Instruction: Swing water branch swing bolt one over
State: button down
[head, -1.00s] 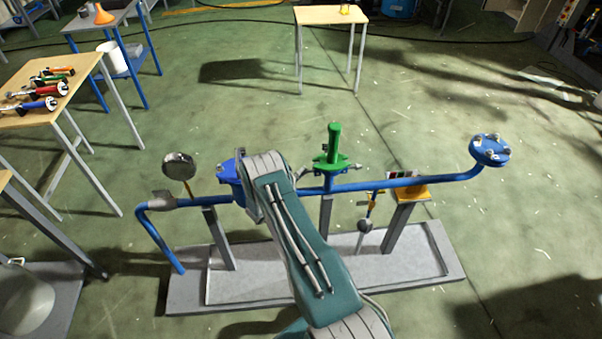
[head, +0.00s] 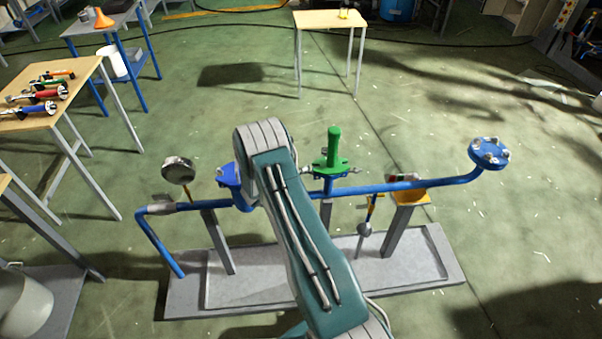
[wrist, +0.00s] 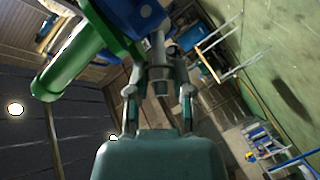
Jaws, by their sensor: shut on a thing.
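In the wrist view, my gripper (wrist: 158,92) is shut on a grey swing bolt (wrist: 159,73), which sits between its fingers just below a blue flange (wrist: 140,16). A green cylinder (wrist: 68,68) juts out to the left beside the flange. In the head view, the green fitting (head: 333,150) stands upright on the blue pipe (head: 380,188), with small grey bolt pieces at its sides. My arm covers the pipe left of it, and my gripper is hidden there.
A blue bolted flange (head: 489,152) ends the pipe at right. A round gauge (head: 177,170) and a blue fitting (head: 229,175) stand left of my arm. A table with coloured tools (head: 85,97) is at far left.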

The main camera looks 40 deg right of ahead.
jog(key=shift+s+d+r+y, duration=0.15)
jog(key=shift+r+y, duration=0.1)
jog(key=shift+y, duration=0.15)
jog(key=shift+m, duration=0.3)
jog(key=c, duration=0.7)
grip_release()
jog(key=shift+d, duration=0.1)
jog(key=shift+c, duration=0.2)
jog(key=v, duration=1.2)
jog(key=shift+r, duration=0.15)
